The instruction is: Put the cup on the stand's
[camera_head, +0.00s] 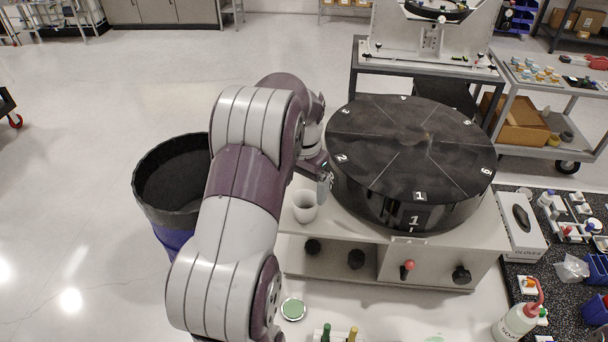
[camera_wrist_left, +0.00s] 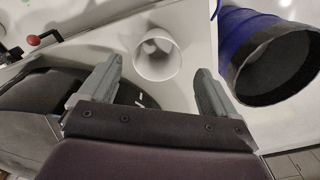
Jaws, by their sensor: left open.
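A white cup (camera_head: 305,206) stands upright on the light top of the cabinet (camera_head: 480,236), just left of the round black drum. The drum (camera_head: 405,140) has a flat top split into numbered sectors, with labels such as 1, 2 and 6. My left gripper (camera_head: 324,180) is open and empty, close above and behind the cup, partly hidden by my arm. In the left wrist view the cup (camera_wrist_left: 157,54) appears beyond and between the spread fingers of the gripper (camera_wrist_left: 152,88), with its open mouth showing. My right gripper is not in view.
A dark-rimmed blue bin (camera_head: 165,228) stands on the floor left of the cabinet. A red-topped wash bottle (camera_head: 518,318) and a glove box (camera_head: 521,226) are at the right. A green-topped jar (camera_head: 292,309) is at the front. Grey carts stand behind.

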